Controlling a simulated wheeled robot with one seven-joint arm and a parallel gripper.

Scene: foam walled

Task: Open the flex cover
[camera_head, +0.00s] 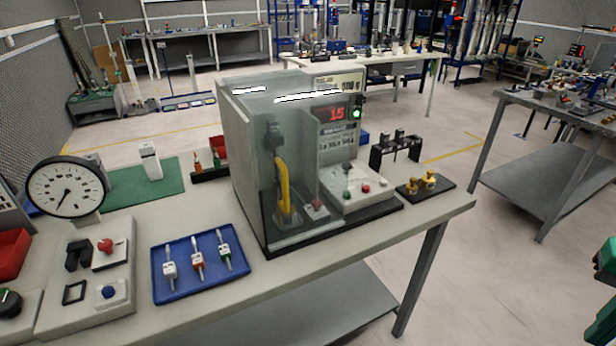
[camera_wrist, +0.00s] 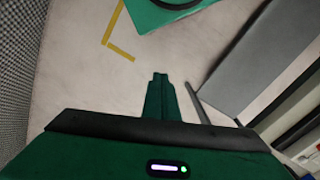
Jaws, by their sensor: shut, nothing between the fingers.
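The flex cover (camera_head: 252,160) is a clear, smoky box on the left part of a bench tester (camera_head: 337,130). It stands upright over a dark fixture and a curved yellow piece (camera_head: 283,185), which show through its walls. It looks closed. No handle can be made out. My gripper (camera_wrist: 160,77) shows in the wrist view with its green fingers together and empty, over bare floor and away from the cover. Green parts at the right edge of the head view look like my arm; the fingertips are not clear there.
The workbench (camera_head: 400,222) also bears a blue tray (camera_head: 177,288) with several small tools, a dial gauge (camera_head: 67,187), a black rack (camera_head: 394,150) and brass pieces (camera_head: 429,180) right of the tester. Another grey table (camera_head: 540,150) stands at right. Floor between them is clear.

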